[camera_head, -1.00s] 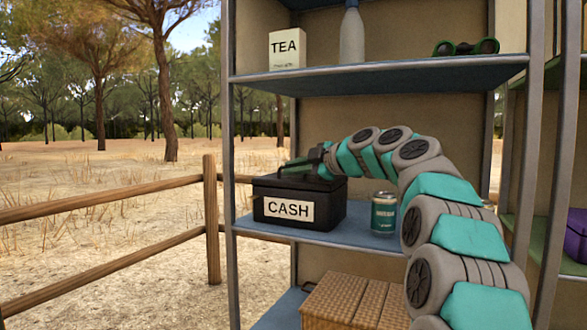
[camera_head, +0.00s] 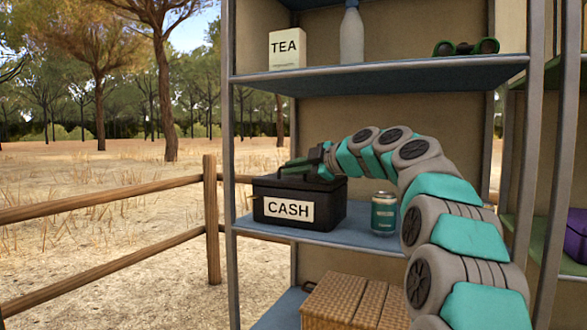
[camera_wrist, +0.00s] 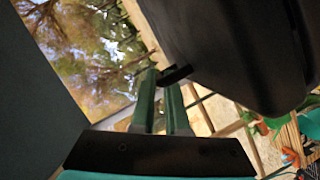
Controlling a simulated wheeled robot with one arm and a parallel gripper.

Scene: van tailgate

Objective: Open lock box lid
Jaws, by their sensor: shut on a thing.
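The lock box is a black box with a white CASH label (camera_head: 289,208), standing on the middle shelf in the head view. Its lid (camera_head: 320,190) looks shut. My gripper (camera_head: 300,165) is at the top left of the box, its green fingers just above the lid. In the wrist view the two green fingers (camera_wrist: 162,90) are close together, with a small black tab (camera_wrist: 175,75) at their tips. The tab juts from the large dark box body (camera_wrist: 235,45). My gripper is shut on this tab, which looks like the lid's handle.
A teal and silver can (camera_head: 384,214) stands right of the box, close to my arm. The upper shelf (camera_head: 380,78) holds a TEA box (camera_head: 287,49), a bottle (camera_head: 352,36) and green binoculars (camera_head: 466,47). A wicker basket (camera_head: 350,300) is below. Shelf posts flank the space.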

